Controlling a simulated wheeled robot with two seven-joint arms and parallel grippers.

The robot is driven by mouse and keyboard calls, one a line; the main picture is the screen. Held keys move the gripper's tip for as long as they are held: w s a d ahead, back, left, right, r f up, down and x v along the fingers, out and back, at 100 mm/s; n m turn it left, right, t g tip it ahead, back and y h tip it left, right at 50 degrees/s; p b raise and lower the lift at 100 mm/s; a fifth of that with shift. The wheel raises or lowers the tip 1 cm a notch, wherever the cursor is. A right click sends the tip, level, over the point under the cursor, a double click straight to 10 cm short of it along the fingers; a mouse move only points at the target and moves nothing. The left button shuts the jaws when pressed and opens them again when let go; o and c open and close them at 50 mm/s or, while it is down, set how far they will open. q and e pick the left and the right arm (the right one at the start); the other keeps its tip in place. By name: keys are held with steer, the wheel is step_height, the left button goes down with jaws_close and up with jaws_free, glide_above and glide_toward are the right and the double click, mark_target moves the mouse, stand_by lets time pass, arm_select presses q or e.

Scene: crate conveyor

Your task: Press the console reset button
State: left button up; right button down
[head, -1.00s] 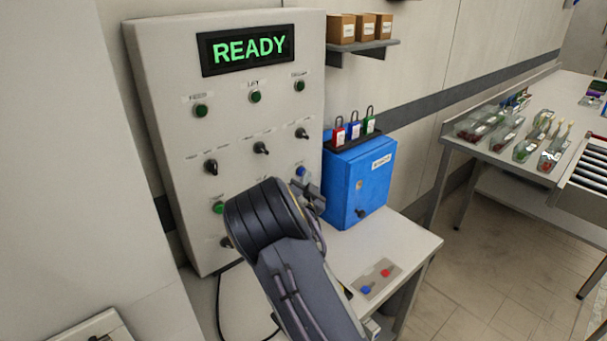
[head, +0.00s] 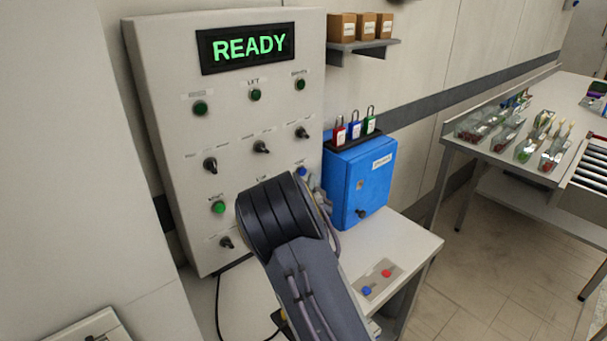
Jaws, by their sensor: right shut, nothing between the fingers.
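The console (head: 150,110) is a pale upright panel with a lit display (head: 250,48) reading READY in green. A blue button (head: 302,171) sits on its lower right part, with a small label above that is too blurred to read; it looks like the reset button. My right arm covers the panel area left of and below it. My right gripper (head: 316,186) is shut and empty, mostly hidden behind my own wrist, close to the blue button's lower right. I cannot tell whether it touches the button. My left gripper is not in view.
A blue box (head: 362,185) with several padlocks on top stands right beside the console. A plate with a red and a blue button (head: 378,278) lies on the white table (head: 410,245). A lit green button (head: 218,207) and black knobs are on the panel.

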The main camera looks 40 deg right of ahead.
steer(key=s, duration=0.4)
steer(key=shift+d+b, duration=0.15)
steer(key=shift+b, duration=0.25)
stand_by(0.5)
steer(key=s+a+f+n+g+y+p, duration=0.2)
steer(key=s+a+n+g+y+p, duration=0.15)
steer(key=s+a+y, duration=0.8)
steer(key=s+a+r+n+g+y, duration=0.2)
steer(key=s+a+n, duration=0.3)
steer(key=s, duration=0.5)
steer(key=s+a+r+n+g+y+p, duration=0.1)
steer(key=s+a+r+n+g+y, duration=0.1)
steer(key=s+a, duration=0.7)
steer(key=n+g+y, duration=0.1)
steer(key=n+g, duration=0.1)
steer(key=n, duration=0.1)
steer(key=shift+s+a, duration=0.25)
steer(key=shift+s, duration=0.1)
